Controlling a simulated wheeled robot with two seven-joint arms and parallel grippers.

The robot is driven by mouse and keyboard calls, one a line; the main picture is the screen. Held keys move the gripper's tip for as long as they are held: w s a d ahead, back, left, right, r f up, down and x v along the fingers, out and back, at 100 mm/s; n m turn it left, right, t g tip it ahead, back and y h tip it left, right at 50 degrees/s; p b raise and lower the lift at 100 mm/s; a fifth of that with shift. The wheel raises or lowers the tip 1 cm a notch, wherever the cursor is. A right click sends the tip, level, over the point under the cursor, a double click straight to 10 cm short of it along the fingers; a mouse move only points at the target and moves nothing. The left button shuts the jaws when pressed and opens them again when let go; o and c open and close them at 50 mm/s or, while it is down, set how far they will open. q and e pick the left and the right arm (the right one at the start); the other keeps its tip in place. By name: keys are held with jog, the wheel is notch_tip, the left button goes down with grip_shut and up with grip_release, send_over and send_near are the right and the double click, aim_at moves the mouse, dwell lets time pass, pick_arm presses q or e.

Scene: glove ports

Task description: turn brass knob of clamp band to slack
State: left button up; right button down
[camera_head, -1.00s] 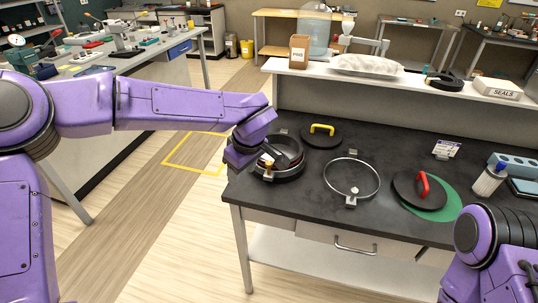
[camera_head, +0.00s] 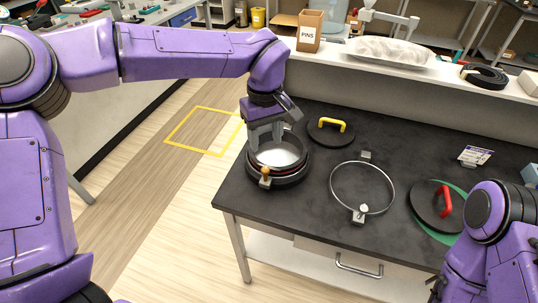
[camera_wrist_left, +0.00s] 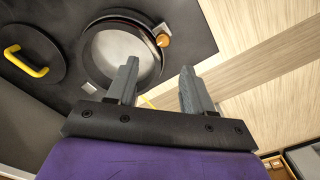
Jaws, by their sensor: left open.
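The brass knob (camera_head: 265,171) sits on the front side of the clamp band (camera_head: 289,180), which goes around a dark round port with a pale inside. In the left wrist view the brass knob (camera_wrist_left: 163,40) is at the upper right of the clamp band (camera_wrist_left: 157,62). My left gripper (camera_head: 266,141) is open and empty. It points down over the back left part of the port, apart from the knob. In the left wrist view the knob shows beyond the fingertips of the left gripper (camera_wrist_left: 160,68). My right arm shows at lower right; its fingers do not.
A lid with a yellow handle (camera_head: 331,127) lies behind the port. A loose metal ring (camera_head: 393,186) with a pale knob lies to the right, then a lid with a red handle (camera_head: 445,203). A raised shelf (camera_head: 345,66) runs behind. The bench's left edge is close to the port.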

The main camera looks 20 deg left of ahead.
aim_at(265, 169)
pick_arm(q)
jog(key=f, duration=0.1)
jog(key=s+f, duration=0.1)
jog(key=f, duration=0.1)
jog(key=shift+f+p, duration=0.1)
jog(key=shift+p, duration=0.2)
jog(key=f, duration=0.4)
jog(key=f+p, duration=0.1)
jog(key=f, duration=0.1)
jog(key=shift+w+f, duration=0.15)
jog(key=shift+w, duration=0.1)
jog(key=shift+s, duration=0.15)
grip_shut()
